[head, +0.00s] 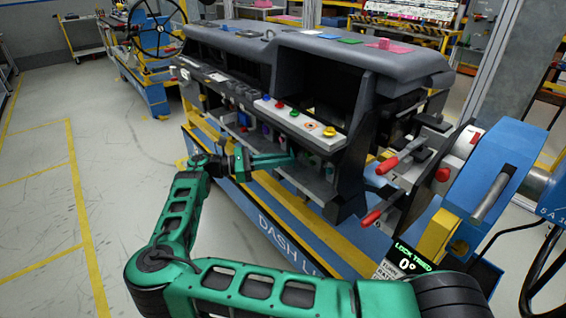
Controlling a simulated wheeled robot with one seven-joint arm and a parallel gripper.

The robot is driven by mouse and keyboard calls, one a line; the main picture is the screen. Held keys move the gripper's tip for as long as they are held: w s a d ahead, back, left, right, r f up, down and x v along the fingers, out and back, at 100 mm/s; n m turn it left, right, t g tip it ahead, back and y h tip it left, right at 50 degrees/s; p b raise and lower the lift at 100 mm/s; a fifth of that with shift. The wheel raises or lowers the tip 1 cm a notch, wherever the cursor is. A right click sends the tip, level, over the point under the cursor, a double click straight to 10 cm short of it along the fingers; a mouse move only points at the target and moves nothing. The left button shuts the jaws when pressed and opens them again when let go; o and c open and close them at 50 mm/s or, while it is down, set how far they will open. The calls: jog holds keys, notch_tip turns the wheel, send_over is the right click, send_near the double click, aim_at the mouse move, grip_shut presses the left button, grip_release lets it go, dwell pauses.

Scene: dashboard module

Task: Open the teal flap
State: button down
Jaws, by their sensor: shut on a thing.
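My green arm reaches in from the bottom of the head view to the front of the dashboard module (360,68). My gripper (250,161) is at the dashboard's lower front, below the light control strip. It is shut on a narrow teal piece, which looks like the teal flap (275,159). The fingertips are small and dark, so the exact grip is hard to make out. The flap shows almost edge-on, sticking out from the lower opening. How far it stands open cannot be told.
The light strip (298,119) with coloured knobs lies just above my gripper. A blue and yellow base frame (290,235) runs below. Red-handled clamps (385,166) and a blue fixture (495,178) stand at the right. The floor at the left (45,215) is clear.

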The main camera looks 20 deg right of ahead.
jog(key=shift+w+a+m+g+y, duration=0.15)
jog(key=shift+w+m+g, duration=0.25)
jog(key=shift+g, duration=0.3)
jog(key=shift+w+a+m+g+y, duration=0.15)
jog(key=shift+m+g, duration=0.35)
jog(key=shift+g, duration=0.2)
jog(key=c, duration=1.7)
grip_release()
jog(key=shift+v, duration=5.45)
jog(key=shift+w, duration=0.15)
